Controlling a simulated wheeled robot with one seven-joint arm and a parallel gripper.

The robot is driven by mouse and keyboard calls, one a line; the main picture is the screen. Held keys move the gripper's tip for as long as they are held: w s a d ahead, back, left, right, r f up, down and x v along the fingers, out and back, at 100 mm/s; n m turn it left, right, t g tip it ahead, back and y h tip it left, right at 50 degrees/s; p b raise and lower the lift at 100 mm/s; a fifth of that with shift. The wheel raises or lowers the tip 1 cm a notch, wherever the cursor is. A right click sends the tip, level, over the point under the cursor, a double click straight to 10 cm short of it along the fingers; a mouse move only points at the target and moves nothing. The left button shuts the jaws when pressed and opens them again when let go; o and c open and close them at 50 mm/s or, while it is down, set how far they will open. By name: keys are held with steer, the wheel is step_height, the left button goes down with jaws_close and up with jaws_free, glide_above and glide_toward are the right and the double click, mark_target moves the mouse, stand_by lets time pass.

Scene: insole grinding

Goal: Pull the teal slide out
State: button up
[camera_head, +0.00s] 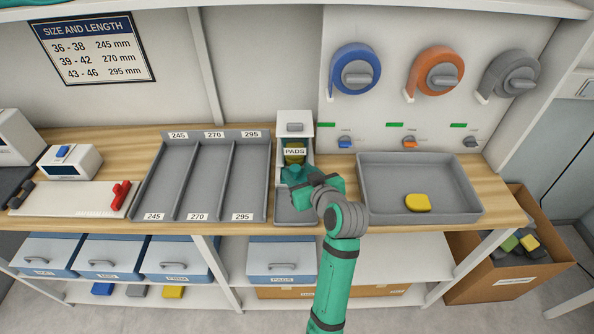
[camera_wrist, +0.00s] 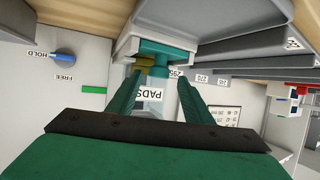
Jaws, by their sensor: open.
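The white pad dispenser (camera_head: 295,129), labelled PADS, stands at the back of the bench with yellow pads (camera_head: 294,149) inside its front opening. My gripper (camera_head: 291,174) is at the dispenser's lower front. In the wrist view, the teal slide (camera_wrist: 165,49) shows at the dispenser's base as a flat bar with a short stem. The open fingers of my gripper (camera_wrist: 160,78) point at it, one on each side of the stem; I cannot tell whether they touch it. In the head view my gripper hides the slide.
A small grey tray (camera_head: 296,217) lies below my gripper. A grey bin (camera_head: 470,211) holding a yellow pad (camera_head: 418,202) is to the right, a divided grey tray (camera_head: 150,190) to the left. The HOLD/FREE knob (camera_wrist: 66,54) is on the wall panel.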

steer(key=shift+x, duration=0.9)
steer(key=shift+w+d, duration=0.1)
steer(key=shift+d, duration=0.05)
